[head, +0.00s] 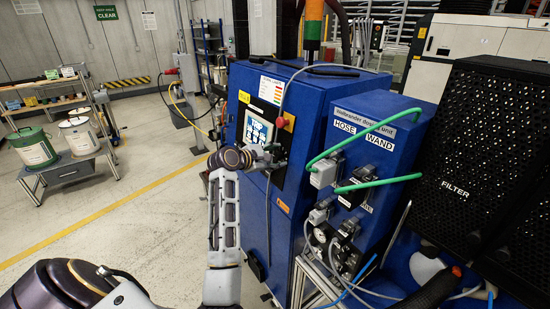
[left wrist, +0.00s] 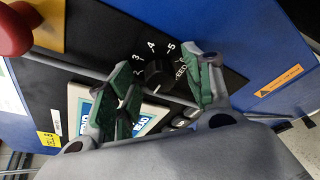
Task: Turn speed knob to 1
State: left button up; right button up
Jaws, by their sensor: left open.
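The black speed knob (left wrist: 157,76) sits on the black control panel (left wrist: 95,38) of the blue cabinet. White scale numbers, with 3, 4 and 5 readable, curve around its upper side. Where the knob's pointer stands is not clear to me. My left gripper (left wrist: 155,66) is open, with one green-padded finger on each side of the knob; I cannot tell whether either touches it. In the head view my left gripper (head: 268,154) is at the cabinet front, below the lit screen (head: 257,130), and hides the knob. My right gripper is in neither view.
A red mushroom button (left wrist: 12,30) on a yellow plate sits beside the panel. Green hoses (head: 372,136) and fittings are on the blue dosing unit (head: 385,112) at right. A black filter housing (head: 480,160) stands further right. Open floor lies left.

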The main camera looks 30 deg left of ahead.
pick_arm(q)
jog(key=v, duration=1.1)
jog(key=shift+s, duration=0.35)
jog(key=shift+a, duration=0.1)
